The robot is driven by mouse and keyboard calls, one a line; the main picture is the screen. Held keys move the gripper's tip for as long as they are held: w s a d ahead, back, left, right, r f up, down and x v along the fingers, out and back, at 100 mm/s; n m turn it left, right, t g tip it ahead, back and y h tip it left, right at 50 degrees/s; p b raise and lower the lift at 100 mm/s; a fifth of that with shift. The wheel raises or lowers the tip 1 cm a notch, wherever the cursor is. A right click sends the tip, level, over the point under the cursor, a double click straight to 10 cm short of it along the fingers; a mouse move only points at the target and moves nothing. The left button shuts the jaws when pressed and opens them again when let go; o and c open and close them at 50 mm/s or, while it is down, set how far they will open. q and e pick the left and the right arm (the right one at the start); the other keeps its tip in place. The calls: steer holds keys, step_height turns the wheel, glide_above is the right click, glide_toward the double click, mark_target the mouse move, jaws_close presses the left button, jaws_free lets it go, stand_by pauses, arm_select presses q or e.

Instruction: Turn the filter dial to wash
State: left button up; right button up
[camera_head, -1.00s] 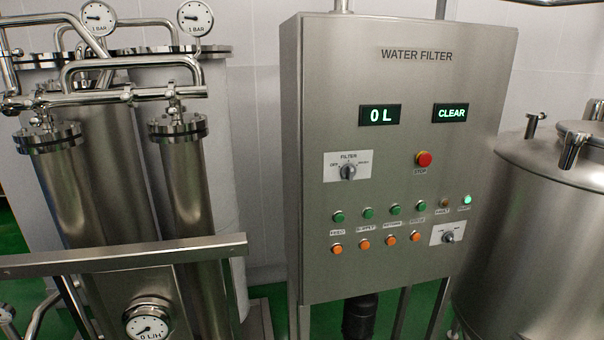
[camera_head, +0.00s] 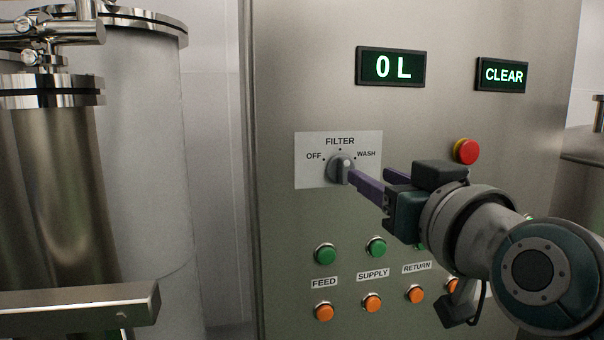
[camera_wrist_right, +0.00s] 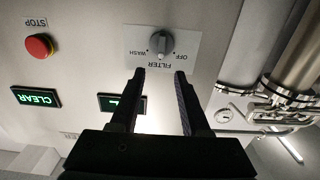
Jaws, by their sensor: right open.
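The filter dial (camera_head: 342,168) is a grey knob on a white plate (camera_head: 310,178) marked OFF at left, FILTER at top and WASH at right. Its grip stands roughly upright, near the middle mark. The dial also shows upside down in the right wrist view (camera_wrist_right: 160,46), beyond the fingertips. My right gripper (camera_head: 369,172) is open, with its purple fingers pointing at the dial from the right. In the wrist view its two fingers (camera_wrist_right: 160,73) are apart with nothing between them, and the dial lies ahead of the gap. Whether a fingertip touches it I cannot tell. My left gripper is not in view.
A red stop button (camera_head: 466,151) is right of the dial. Displays read 0 L (camera_head: 390,67) and CLEAR (camera_head: 502,75). Green buttons (camera_head: 325,254) and orange buttons (camera_head: 324,312) are below, partly behind my right arm. Steel filter tanks (camera_head: 55,180) stand at left.

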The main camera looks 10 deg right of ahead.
mark_target(347, 163)
steer(key=shift+w+a+p, duration=0.2)
steer(key=shift+w+p, duration=0.4)
steer(key=shift+w, duration=3.75)
steer(key=shift+c, duration=0.3)
jaws_close()
